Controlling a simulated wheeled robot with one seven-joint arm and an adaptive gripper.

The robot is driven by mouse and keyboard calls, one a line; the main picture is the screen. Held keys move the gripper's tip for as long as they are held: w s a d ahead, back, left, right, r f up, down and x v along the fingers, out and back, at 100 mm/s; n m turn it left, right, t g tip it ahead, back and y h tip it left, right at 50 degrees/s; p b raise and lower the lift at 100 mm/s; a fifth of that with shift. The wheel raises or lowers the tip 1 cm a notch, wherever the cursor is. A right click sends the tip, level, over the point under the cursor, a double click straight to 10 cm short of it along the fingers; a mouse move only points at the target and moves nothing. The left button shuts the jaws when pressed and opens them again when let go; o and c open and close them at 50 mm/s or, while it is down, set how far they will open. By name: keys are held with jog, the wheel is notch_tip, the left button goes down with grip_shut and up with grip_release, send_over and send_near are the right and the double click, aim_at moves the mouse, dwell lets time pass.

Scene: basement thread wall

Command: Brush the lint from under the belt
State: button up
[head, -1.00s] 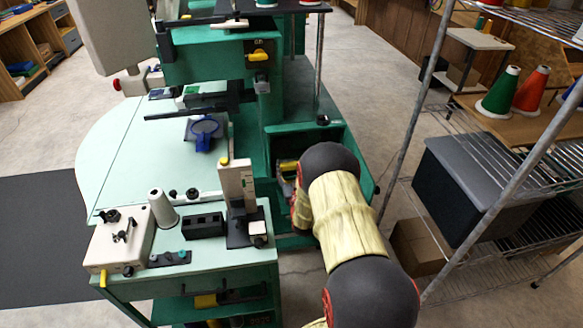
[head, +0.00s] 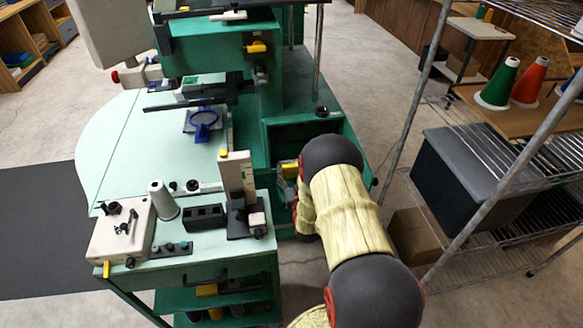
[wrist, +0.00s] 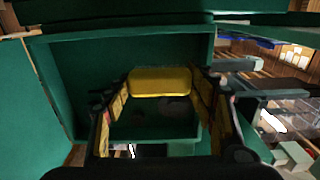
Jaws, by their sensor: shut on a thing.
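My gripper (wrist: 165,115) reaches into a green open-fronted bay (wrist: 65,85) of the machine. Its two fingers, with yellow-brown pads, stand left and right in the wrist view. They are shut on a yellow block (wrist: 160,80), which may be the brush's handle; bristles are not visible. In the head view the yellow block (head: 290,168) shows at the left of my arm, beside the green bay's wall (head: 340,130), and my arm hides most of the gripper. Faint greyish shapes (wrist: 178,106) lie behind the block; I cannot tell whether they are lint. I cannot make out the belt.
The machine's pale green table (head: 130,145) is at the left. A nearer stand holds a white control box (head: 122,232), a thread cone (head: 163,200) and a black block (head: 204,217). A wire rack (head: 500,175) with a dark bin (head: 475,175) stands close at the right.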

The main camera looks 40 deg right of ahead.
jog(key=shift+s+a, duration=0.1)
jog(key=shift+v, duration=1.4)
